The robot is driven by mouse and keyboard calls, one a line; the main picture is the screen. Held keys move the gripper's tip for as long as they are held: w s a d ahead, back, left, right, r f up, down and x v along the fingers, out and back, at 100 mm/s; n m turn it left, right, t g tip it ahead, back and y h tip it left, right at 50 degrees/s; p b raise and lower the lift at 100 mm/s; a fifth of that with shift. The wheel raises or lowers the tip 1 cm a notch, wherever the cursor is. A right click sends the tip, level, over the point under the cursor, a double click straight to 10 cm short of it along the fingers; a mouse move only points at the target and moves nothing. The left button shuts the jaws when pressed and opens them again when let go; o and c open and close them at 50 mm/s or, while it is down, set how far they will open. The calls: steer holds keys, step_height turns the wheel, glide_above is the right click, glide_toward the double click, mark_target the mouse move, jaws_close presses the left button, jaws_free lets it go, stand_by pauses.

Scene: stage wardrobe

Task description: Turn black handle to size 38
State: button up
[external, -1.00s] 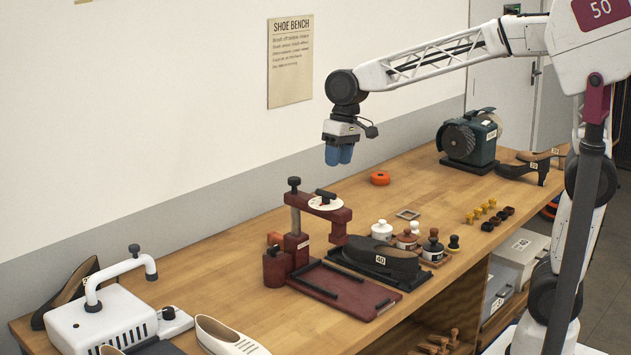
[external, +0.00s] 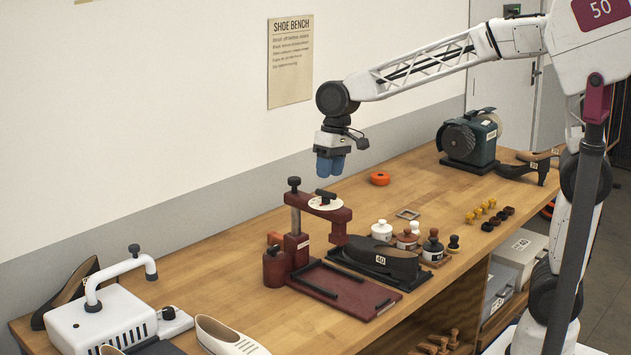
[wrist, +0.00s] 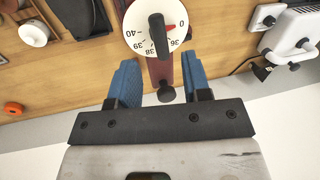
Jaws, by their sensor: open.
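The black handle (external: 326,193) sits on a white round dial (external: 338,205) on top of a dark red press arm. My gripper (external: 329,174) has blue fingers and hangs above the dial, apart from the handle. In the wrist view my open gripper (wrist: 159,68) has nothing between its fingertips but the press arm below.
The press (external: 335,306) has a dark red base, with a black knob (external: 294,183) on its post near the dial. A white machine (external: 105,320) stands at front left. An orange ring (external: 379,178) lies behind.

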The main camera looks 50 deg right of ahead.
mark_target(326, 197)
steer(key=shift+a+f, duration=0.25)
steer(key=shift+f, duration=1)
steer(key=shift+a+f, duration=0.25)
steer(key=shift+f, duration=1)
jaws_close()
